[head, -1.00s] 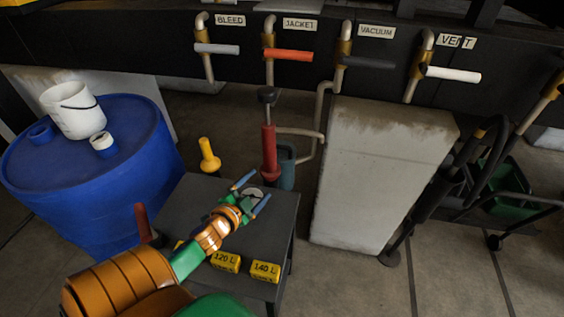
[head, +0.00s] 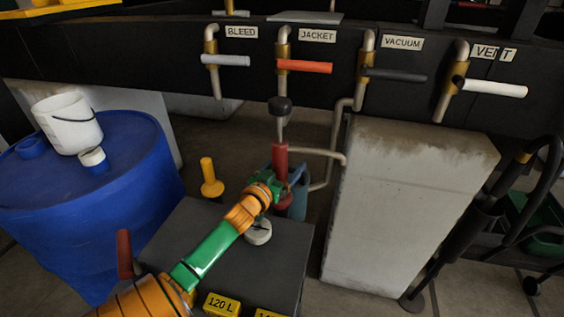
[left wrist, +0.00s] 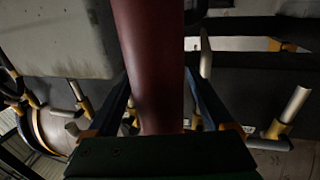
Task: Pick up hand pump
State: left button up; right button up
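The hand pump (head: 281,163) stands upright at the far edge of the dark table, with a red barrel, a thin rod and a black knob on top. My left gripper (head: 285,178) is at its barrel, low down, and hides part of it in the head view. In the left wrist view the red barrel (left wrist: 150,65) runs between my two fingers, with narrow gaps showing beside it. The left gripper looks open around the barrel; contact is not clear. My right gripper is not in view.
The table (head: 190,240) carries a white round gauge (head: 258,232) under my arm and yellow blocks (head: 222,305). A yellow-topped item (head: 210,180) and a teal container (head: 299,200) are near the pump. A concrete block (head: 400,210) stands right; a blue drum (head: 90,215) left.

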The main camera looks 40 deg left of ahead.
pick_arm(q)
grip_shut()
jog(key=shift+r, duration=0.1)
jog(key=shift+w+r, duration=0.1)
jog(key=shift+r, duration=0.3)
notch_tip(320, 180, up, 27)
jog(key=p, duration=0.5)
jog(key=shift+p, duration=0.3)
jog(key=shift+a, duration=0.1)
